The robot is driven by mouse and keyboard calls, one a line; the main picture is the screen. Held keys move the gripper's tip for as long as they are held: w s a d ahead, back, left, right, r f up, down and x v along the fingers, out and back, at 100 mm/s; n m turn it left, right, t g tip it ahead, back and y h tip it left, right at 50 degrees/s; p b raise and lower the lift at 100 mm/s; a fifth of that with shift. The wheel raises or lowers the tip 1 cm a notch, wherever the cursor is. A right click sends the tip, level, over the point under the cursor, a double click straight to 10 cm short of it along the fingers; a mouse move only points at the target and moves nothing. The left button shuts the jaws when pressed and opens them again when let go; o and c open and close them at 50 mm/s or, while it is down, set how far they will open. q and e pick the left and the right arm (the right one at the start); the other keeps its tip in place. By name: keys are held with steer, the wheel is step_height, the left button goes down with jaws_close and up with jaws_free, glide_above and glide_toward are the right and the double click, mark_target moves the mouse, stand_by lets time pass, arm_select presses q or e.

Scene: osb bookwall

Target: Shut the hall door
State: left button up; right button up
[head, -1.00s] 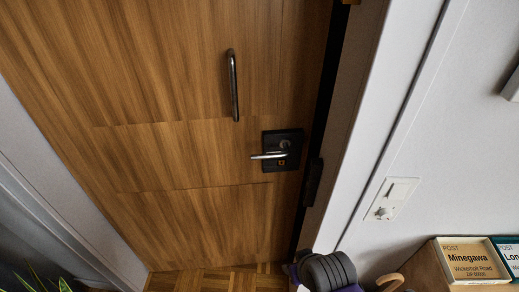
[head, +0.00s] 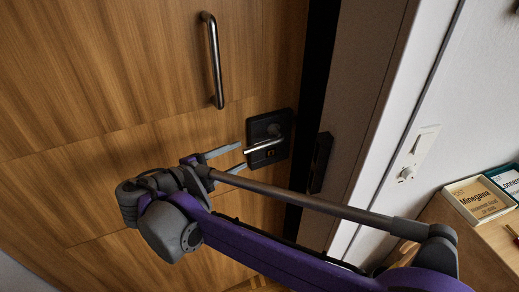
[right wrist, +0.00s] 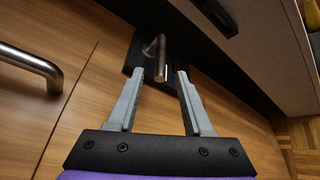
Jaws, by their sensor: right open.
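The wooden hall door (head: 110,70) fills the left and middle of the head view. A dark gap runs between its right edge and the frame (head: 365,90), so it looks ajar. Its metal lever handle (head: 263,147) sits on a black plate (head: 282,128); the lever also shows in the right wrist view (right wrist: 160,60). My right gripper (head: 238,157) is open just left of the lever's free end. In the right wrist view its two fingers (right wrist: 160,76) stand either side of the lever tip, apart from it. My left gripper is not in view.
A long vertical pull bar (head: 214,62) is fixed to the door above the lever. A black strike plate (head: 321,162) sits on the frame. A switch panel (head: 415,155) is on the white wall. A wooden cabinet (head: 486,240) with small boxes (head: 479,200) stands at right.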

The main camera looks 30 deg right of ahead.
mark_target(255, 149)
steer(key=b+x, duration=0.1)
steer(key=x, duration=0.8)
steer(key=shift+s+d, duration=0.1)
steer(key=shift+d, duration=0.05)
jaws_close()
stand_by(1.0)
